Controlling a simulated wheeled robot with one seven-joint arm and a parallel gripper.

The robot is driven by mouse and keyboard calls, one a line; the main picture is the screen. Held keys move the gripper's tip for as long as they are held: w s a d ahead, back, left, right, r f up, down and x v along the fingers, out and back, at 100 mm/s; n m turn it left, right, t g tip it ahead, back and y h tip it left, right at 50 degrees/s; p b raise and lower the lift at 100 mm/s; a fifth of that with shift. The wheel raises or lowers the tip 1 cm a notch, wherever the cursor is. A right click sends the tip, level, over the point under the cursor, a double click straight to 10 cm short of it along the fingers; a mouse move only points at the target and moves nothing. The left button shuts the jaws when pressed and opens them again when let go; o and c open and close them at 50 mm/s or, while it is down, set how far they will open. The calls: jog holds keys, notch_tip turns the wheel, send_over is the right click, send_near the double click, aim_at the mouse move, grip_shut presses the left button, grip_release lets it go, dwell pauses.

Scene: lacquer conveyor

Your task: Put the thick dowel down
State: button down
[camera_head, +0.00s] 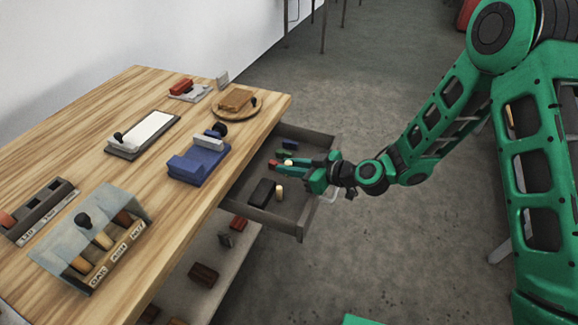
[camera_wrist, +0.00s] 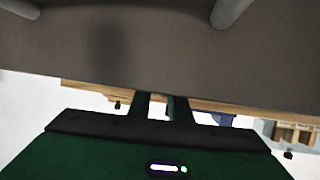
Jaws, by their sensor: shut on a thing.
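My gripper (camera_head: 291,166) reaches from the right over the open drawer (camera_head: 312,214) at the table's edge. Its fingers are shut on a small pale tan piece (camera_head: 288,161), which looks like the thick dowel and is mostly hidden by the fingers. Whether it touches the drawer floor I cannot tell. In the wrist view the fingers (camera_wrist: 164,104) show under a broad grey-brown surface, and the held piece cannot be made out.
The wooden table (camera_head: 160,205) carries a labelled rack (camera_head: 95,245), a blue block holder (camera_head: 198,165), a white tray and a round plate. A lower shelf holds dark red blocks.

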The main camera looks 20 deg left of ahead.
jog(key=shift+f, duration=0.2)
jog(key=shift+f, duration=0.35)
jog(key=shift+f, duration=0.15)
jog(key=c, duration=1.6)
grip_release()
jog(key=shift+c, duration=0.2)
jog(key=shift+r, duration=0.6)
jog(key=v, duration=1.2)
